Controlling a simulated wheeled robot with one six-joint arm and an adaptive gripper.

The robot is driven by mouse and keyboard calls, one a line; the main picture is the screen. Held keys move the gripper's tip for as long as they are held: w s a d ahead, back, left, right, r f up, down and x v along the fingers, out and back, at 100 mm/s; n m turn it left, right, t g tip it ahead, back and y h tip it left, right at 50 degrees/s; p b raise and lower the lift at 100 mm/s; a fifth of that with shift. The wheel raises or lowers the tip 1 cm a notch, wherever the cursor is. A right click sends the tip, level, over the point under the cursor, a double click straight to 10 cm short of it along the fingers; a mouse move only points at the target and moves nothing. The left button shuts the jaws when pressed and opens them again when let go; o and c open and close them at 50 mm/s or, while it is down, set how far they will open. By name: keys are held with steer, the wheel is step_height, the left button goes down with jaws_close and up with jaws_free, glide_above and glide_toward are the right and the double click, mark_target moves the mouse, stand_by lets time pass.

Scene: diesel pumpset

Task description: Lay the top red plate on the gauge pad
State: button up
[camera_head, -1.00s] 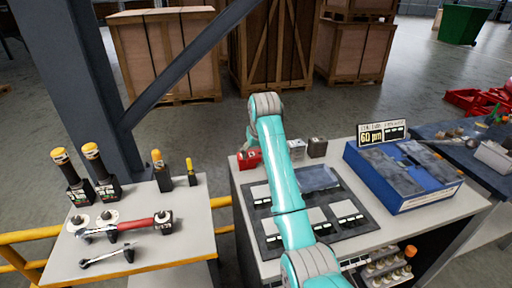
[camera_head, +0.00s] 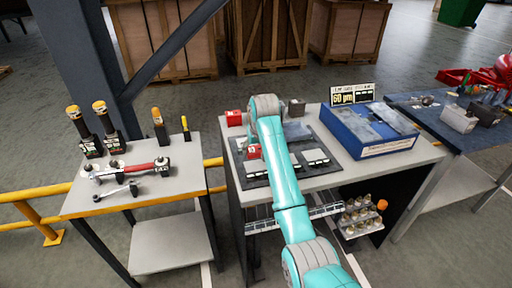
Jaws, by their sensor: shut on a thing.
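A red block (camera_head: 234,118) stands at the back left of the bench top. A second red piece with a white mark (camera_head: 254,151) shows at the left edge of my teal arm, over the dark mat (camera_head: 256,178). My gripper (camera_head: 254,143) is mostly hidden by my own arm; it is shut on this second red piece, the red plate. Whether the plate touches the mat is hidden. Pale pads (camera_head: 315,156) lie on the mat. A blue box with grey slabs on top (camera_head: 362,148) stands to the right, with a "60 µm" sign behind it; I cannot tell which surface is the gauge pad.
A grey block (camera_head: 297,107) stands at the bench's back edge. A side table (camera_head: 140,202) at left holds tools. A blue-topped bench (camera_head: 450,143) is at right. A shelf with small bulb-like items (camera_head: 362,216) sits below the bench top.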

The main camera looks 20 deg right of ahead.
mark_target(255, 164)
steer(key=shift+f, duration=2.25)
steer(key=shift+f, duration=0.65)
steer(key=o, duration=1.6)
steer(key=shift+f, duration=0.1)
steer(key=v, duration=1.2)
step_height(255, 164, up, 6)
